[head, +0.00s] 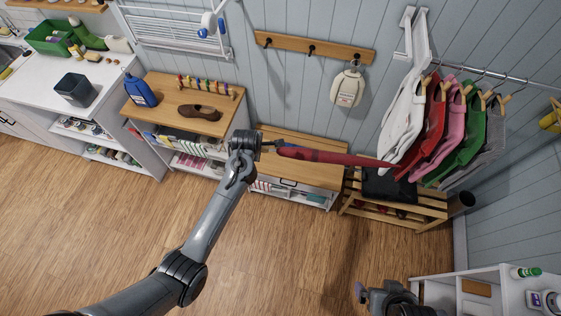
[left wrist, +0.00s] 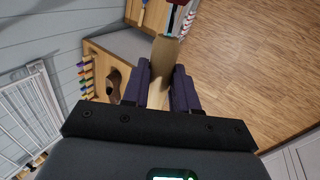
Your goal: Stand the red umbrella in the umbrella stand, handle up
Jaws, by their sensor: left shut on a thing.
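The red umbrella (head: 335,157) is held out roughly level in the head view, its closed red canopy pointing right. My left gripper (head: 268,147) is shut on its handle end.
Clothes (head: 432,125) hang from a rail above the slatted rack (head: 395,212), near the umbrella's far end. A low wooden-topped bench (head: 310,176) lies beneath the umbrella. A white shelf unit (head: 470,288) stands at lower right. The middle floor is clear.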

